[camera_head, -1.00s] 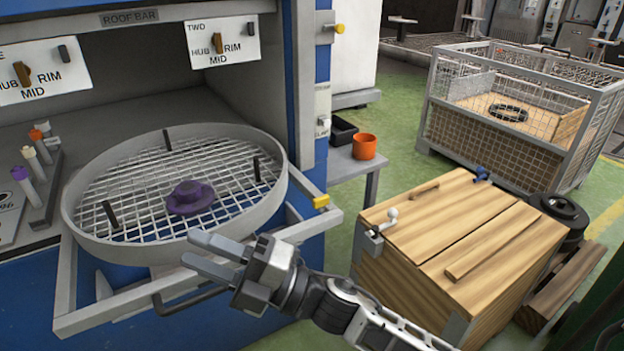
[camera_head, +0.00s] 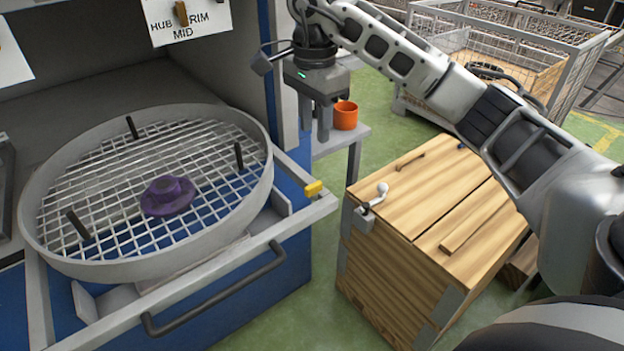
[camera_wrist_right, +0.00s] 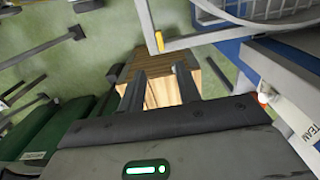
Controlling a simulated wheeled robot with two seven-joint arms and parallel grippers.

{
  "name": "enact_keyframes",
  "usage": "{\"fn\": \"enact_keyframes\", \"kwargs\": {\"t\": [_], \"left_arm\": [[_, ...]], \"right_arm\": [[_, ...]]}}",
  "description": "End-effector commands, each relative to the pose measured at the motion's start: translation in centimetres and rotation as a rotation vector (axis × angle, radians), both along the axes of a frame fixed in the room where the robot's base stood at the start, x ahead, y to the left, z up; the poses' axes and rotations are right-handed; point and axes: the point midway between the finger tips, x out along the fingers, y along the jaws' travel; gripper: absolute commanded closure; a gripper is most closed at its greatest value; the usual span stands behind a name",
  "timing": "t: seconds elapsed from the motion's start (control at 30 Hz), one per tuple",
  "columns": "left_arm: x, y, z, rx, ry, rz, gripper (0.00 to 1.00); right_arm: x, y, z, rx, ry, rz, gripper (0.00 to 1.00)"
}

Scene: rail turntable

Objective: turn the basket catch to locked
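The round grey basket (camera_head: 262,170) with a wire-mesh floor sits in a pulled-out frame at the left of the head view. A purple hub-shaped part (camera_head: 168,196) lies on the mesh. A small yellow catch (camera_head: 313,189) is at the frame's right corner; it also shows in the right wrist view (camera_wrist_right: 159,41). I cannot tell its setting. My right gripper (camera_head: 316,132) points down, behind and above the catch, apart from it. Its fingers (camera_wrist_right: 160,80) are spread with nothing held between them. My left gripper is not in view.
A wooden chest (camera_head: 425,215) with a white-knobbed latch (camera_head: 372,199) stands right of the frame. An orange cup (camera_head: 345,115) is on a grey side table (camera_head: 340,142) beside my right gripper. A black handle bar (camera_head: 215,297) crosses the drawer front. A wire cage (camera_head: 570,40) stands behind.

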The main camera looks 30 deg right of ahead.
Motion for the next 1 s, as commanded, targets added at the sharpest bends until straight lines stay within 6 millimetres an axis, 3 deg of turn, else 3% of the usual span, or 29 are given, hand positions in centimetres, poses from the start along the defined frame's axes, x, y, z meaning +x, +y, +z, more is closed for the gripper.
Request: {"fn": "enact_keyframes", "kwargs": {"t": [0.1,0.5,0.7,1.0], "left_arm": [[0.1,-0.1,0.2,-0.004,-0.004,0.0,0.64],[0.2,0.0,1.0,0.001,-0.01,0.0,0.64],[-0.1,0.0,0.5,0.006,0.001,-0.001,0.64],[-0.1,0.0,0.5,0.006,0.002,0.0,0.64]], "right_arm": [[-0.1,0.1,-2.8,0.002,0.005,0.002,0.66],[-0.1,0.1,-10.9,0.005,0.003,0.0,0.66],[0.0,0.1,-13.0,0.004,0.0,0.001,0.66],[0.0,0.1,-13.5,0.004,-0.003,0.001,0.66]]}}
